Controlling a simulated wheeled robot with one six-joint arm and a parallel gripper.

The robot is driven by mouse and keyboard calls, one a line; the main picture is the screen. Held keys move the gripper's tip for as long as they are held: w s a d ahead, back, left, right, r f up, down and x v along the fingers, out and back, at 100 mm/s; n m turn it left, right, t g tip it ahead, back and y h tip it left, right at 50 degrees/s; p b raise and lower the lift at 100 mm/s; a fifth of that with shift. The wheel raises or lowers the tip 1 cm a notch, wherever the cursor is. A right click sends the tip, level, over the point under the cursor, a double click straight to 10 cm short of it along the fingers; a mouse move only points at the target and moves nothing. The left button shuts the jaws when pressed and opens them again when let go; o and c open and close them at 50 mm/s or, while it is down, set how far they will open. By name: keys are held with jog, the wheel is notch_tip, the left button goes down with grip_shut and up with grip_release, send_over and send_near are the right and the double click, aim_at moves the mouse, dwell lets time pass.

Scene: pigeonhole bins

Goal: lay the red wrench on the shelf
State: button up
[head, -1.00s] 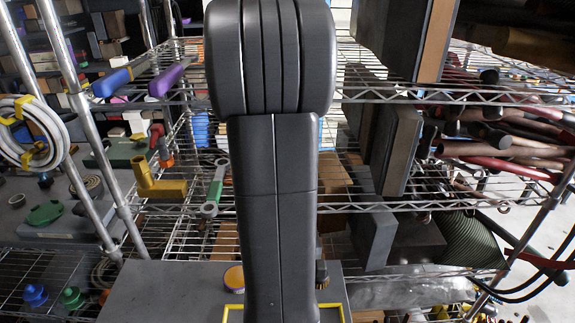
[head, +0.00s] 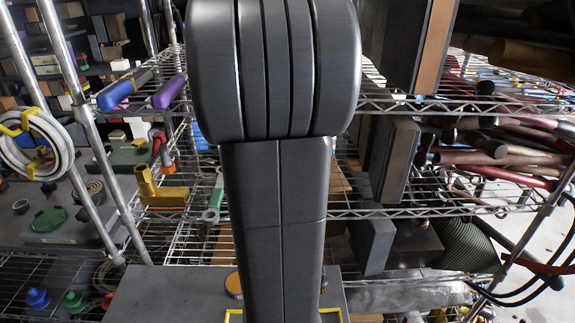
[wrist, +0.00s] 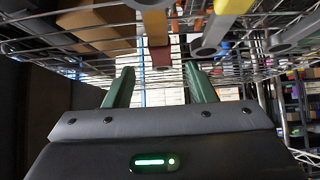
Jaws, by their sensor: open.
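A red-handled tool (head: 158,142) with an orange end lies on the wire shelf (head: 190,222) left of my arm in the head view; I cannot tell if it is the red wrench. A dark red piece (wrist: 161,54) shows past the fingertips in the wrist view, too small to identify. My gripper (wrist: 161,78) has its two green fingers apart with nothing held between them. It sits just below wire shelving in the wrist view. In the head view the gripper is hidden behind my arm.
A green-handled wrench (head: 215,198), a yellow fitting (head: 160,190), a blue handle (head: 115,94) and a purple handle (head: 170,92) lie on the wire shelves. Grey tool ends (wrist: 213,36) overhang above my gripper. Dark blocks (head: 397,160) stand at right.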

jog(key=p+v, duration=0.1)
jog(key=v, duration=0.5)
jog(key=shift+f, duration=0.1)
dwell(0.4)
jog(key=b+x, duration=0.4)
jog(key=x, duration=0.8)
jog(key=shift+w+f+b, duration=0.15)
jog(key=shift+f+b, duration=0.1)
jog(key=shift+b, duration=0.05)
jog(key=shift+r, duration=0.3)
jog(key=shift+p, duration=0.3)
jog(key=shift+f, duration=0.15)
